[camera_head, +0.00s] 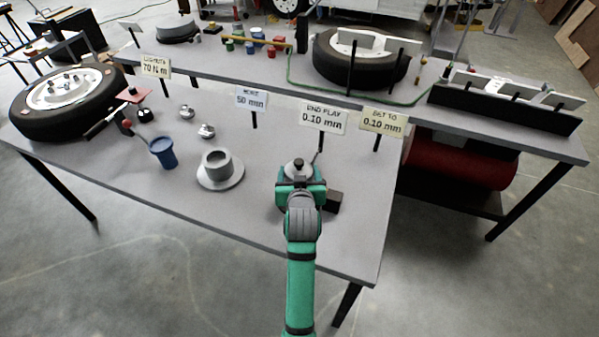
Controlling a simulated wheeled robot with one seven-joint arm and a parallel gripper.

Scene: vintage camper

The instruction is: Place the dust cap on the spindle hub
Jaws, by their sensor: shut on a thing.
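My gripper (301,184) is at the front right of the grey workbench, seen from behind. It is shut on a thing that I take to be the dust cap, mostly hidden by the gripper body. Just beyond the jaws stands a light grey rounded piece with a dark top (298,166), apparently the spindle hub. I cannot tell whether the cap touches it. A grey flanged ring (217,166) with an open top stands upright to the left, clear of the gripper.
A dark block (333,201) sits close right of my gripper, with a thin rod rising behind. A blue cup (163,153), small metal parts (207,131) and a wheel (68,100) are left. Label cards (323,118) stand behind. The front middle is clear.

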